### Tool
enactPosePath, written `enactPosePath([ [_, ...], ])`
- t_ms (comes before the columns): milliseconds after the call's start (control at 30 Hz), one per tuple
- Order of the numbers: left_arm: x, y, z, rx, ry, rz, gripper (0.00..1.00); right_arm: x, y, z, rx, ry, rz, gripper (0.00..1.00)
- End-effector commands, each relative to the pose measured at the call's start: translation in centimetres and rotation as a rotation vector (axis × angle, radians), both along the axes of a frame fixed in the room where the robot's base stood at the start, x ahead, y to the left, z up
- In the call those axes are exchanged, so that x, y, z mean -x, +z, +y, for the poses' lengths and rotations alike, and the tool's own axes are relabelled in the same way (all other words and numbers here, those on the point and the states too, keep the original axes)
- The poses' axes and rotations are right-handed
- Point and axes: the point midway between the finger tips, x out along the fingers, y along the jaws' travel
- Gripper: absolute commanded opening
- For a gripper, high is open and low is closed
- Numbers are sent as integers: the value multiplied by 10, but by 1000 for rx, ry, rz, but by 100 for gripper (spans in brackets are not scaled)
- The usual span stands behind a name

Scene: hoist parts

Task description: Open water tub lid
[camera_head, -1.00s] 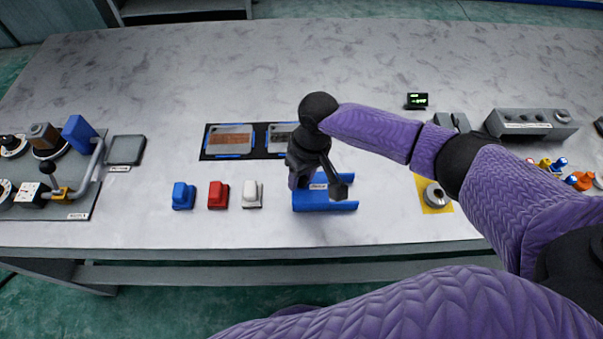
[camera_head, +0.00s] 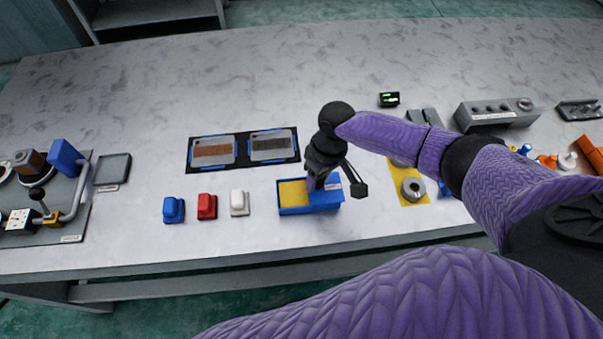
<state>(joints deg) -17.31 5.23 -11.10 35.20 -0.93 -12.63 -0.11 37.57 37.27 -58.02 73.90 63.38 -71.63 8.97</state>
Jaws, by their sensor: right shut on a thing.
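The blue water tub (camera_head: 296,211) stands near the front edge of the table, in the middle of the head view. Its left part is uncovered and shows a yellow inside (camera_head: 292,192). The blue lid (camera_head: 331,199), with a pale label, lies over the right part of the tub. My right gripper (camera_head: 314,184) is over the middle of the tub, shut on the lid; its wrist hides part of the lid. My left gripper is not in view.
Blue, red and white blocks (camera_head: 207,206) stand left of the tub. A black mat with two plates (camera_head: 243,150) lies behind it. A yellow mat with a metal ring (camera_head: 413,189) lies to the right. The table's back area is clear.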

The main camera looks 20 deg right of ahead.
Motion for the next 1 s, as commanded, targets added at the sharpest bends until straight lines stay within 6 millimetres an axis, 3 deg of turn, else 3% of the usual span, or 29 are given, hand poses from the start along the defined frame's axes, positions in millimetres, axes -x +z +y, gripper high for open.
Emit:
enactPosePath([
  [233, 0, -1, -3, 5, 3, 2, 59, -1, 0, 0, -1, 0, -4, 0],
  [267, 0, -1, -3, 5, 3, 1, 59, -1, 0, 0, -1, 0, -4, 44],
  [433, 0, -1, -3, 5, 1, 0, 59, -1, 0, 0, -1, 0, -3, 78],
  [733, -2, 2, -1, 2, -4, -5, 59, -1, 5, -1, -1, 0, -3, 78],
  [1000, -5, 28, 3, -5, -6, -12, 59, -5, 70, -13, 0, 0, -6, 78],
])
